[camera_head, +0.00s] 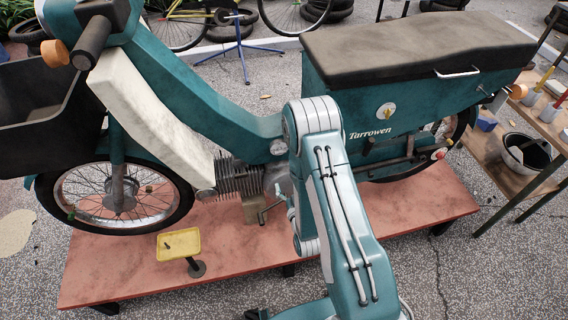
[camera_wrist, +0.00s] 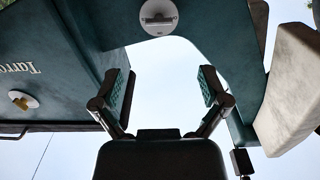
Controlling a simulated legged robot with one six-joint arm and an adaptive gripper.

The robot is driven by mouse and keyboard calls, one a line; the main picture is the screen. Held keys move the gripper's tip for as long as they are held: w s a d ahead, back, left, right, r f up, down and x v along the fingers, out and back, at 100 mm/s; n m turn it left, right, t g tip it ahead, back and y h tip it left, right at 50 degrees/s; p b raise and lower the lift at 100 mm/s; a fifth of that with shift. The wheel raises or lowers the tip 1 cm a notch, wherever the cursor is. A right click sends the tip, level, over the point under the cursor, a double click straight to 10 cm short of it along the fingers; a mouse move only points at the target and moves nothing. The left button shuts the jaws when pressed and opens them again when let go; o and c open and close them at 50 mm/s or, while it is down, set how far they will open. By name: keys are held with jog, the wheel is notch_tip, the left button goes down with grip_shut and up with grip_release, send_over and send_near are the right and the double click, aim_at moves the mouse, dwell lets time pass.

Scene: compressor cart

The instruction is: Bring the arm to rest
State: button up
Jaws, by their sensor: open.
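My gripper (camera_wrist: 165,85) shows in the wrist view with its two fingers spread wide and nothing between them. Pale background fills the gap. The teal moped (camera_head: 205,90) stands on a low red platform (camera_head: 110,265) in the head view. My arm (camera_head: 335,190) rises from the bottom of the head view and bends in front of the moped's middle. Its gripper end is mostly hidden there behind my own links. In the wrist view, teal bodywork (camera_wrist: 55,65) with a yellow knob is at the left, and a round pale cap (camera_wrist: 158,17) is above the fingers.
A yellow tray on a stand (camera_head: 178,244) is on the platform's front left. A wooden bench (camera_head: 510,165) with a dark bucket (camera_head: 524,153) stands at the right. A blue stand (camera_head: 240,48) and bicycle wheels are behind. Paving in front of the platform is clear at the left.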

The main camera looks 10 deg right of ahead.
notch_tip(320, 180, up, 19)
jog(key=w+g, duration=0.2)
jog(key=g, duration=0.4)
jog(key=s+r+g, duration=0.3)
jog(key=s+r, duration=0.3)
jog(key=s, duration=0.7)
jog(key=s+r+g, duration=0.3)
jog(key=s+r, duration=0.4)
jog(key=s, duration=0.6)
jog(key=shift+r, duration=0.15)
